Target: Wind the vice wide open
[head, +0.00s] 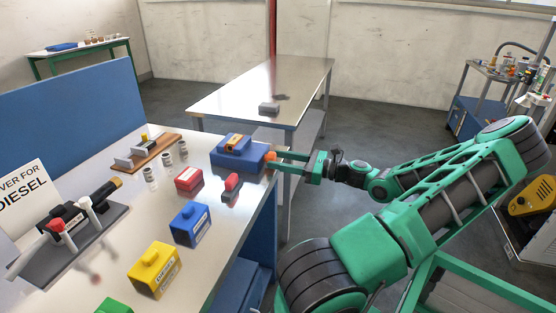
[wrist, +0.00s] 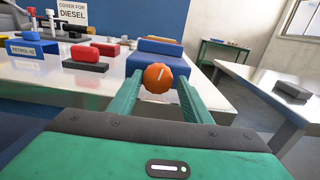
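The vice is a blue block (head: 236,154) near the far right corner of the near table, with an orange-brown piece on top. In the wrist view its blue body (wrist: 160,48) stands behind a faceted orange knob (wrist: 158,78) with a pale mark on its face. The knob also shows at the vice's right side in the head view (head: 270,157). My gripper (head: 280,160) reaches in from the right, its green fingers level and on either side of the knob. In the wrist view the fingertips lie close beside it; I cannot tell whether they touch it.
A red block (head: 189,179), a red-and-grey piece (head: 231,186), blue (head: 190,224) and yellow (head: 154,269) containers stand on the near table. A lever device (head: 75,232) and a "DIESEL" sign (head: 24,195) are at left. Another table (head: 262,88) stands behind, mostly bare.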

